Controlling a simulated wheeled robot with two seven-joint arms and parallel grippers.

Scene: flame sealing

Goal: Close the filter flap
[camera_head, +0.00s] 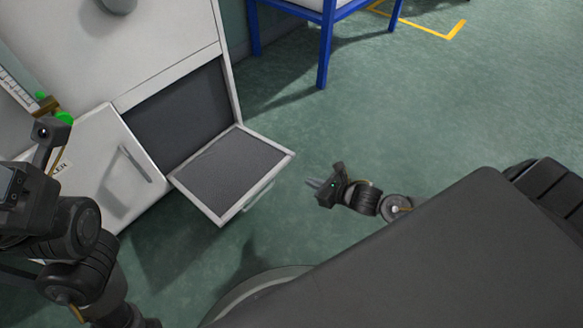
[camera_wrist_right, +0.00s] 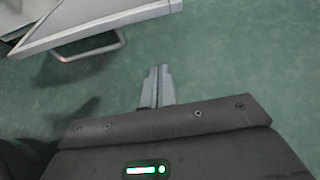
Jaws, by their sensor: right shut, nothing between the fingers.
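The filter flap (camera_head: 233,172) hangs open at the bottom of the white cabinet, tilted outward, with a dark grey filter panel in a pale frame. Its handle (camera_head: 259,194) is on the outer side. In the right wrist view the flap's edge (camera_wrist_right: 95,25) and its handle (camera_wrist_right: 88,50) show at the upper left. My right gripper (camera_head: 313,184) is to the right of the flap, apart from it, over the floor. Its fingers (camera_wrist_right: 157,72) are together and empty. My left arm is at the left edge, and its gripper's fingers cannot be made out.
The white cabinet (camera_head: 160,45) has a dark opening (camera_head: 182,115) behind the flap. A white door with a handle (camera_head: 135,163) is left of it. A blue-legged stand (camera_head: 324,50) is at the back. Green floor (camera_head: 420,110) to the right is clear.

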